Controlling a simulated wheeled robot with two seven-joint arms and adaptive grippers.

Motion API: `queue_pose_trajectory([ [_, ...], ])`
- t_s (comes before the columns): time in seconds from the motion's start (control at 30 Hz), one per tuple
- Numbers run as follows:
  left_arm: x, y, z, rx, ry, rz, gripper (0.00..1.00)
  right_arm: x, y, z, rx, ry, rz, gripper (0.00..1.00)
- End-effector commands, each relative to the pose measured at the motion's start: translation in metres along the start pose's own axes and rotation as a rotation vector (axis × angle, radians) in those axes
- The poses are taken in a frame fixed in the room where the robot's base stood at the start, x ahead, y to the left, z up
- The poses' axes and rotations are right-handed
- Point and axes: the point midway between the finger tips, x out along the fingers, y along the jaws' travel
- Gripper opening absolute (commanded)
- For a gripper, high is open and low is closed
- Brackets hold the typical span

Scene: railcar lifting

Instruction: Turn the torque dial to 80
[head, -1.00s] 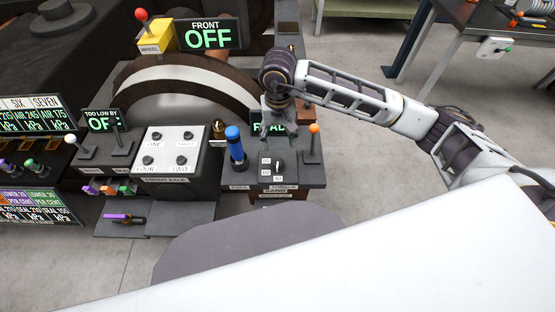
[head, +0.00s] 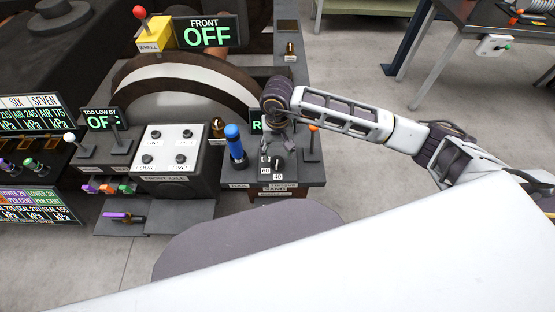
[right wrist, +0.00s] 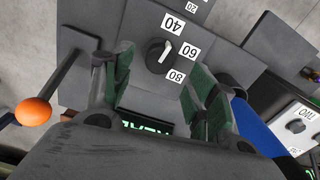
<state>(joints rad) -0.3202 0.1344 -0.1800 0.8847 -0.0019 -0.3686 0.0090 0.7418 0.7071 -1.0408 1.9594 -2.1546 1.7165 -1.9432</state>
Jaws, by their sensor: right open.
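The torque dial (head: 278,163) is a small black knob on the dark console at the lower middle of the head view. In the right wrist view the dial (right wrist: 157,55) shows a white pointer mark, angled between the 40 label (right wrist: 173,24) and the 60 label (right wrist: 188,52). The 80 label (right wrist: 176,76) is closer to my gripper's palm. My right gripper (head: 272,150) is open just above the dial. In the wrist view its green-padded fingers (right wrist: 160,62) stand on either side of the dial, with no visible contact. My left gripper is not in view.
A blue-handled lever (head: 235,142) stands left of the dial and an orange-knobbed lever (head: 313,141) stands right of it. A green-lettered display (head: 257,122) behind is partly hidden by my arm. The front display (head: 208,32) reads OFF.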

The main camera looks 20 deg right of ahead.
Motion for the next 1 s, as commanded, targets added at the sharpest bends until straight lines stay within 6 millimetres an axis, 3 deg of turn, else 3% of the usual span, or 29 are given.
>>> queue_pose_trajectory([
  [0.43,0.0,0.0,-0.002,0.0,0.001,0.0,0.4,0.052,0.0,0.0,0.0,-0.002,0.001,0.58],
  [0.9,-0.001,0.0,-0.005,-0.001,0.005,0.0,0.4,0.06,0.0,0.0,-0.001,0.0,0.001,0.58],
  [1.0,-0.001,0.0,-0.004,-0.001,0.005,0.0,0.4,0.06,0.0,0.0,-0.001,0.0,0.001,0.45],
])
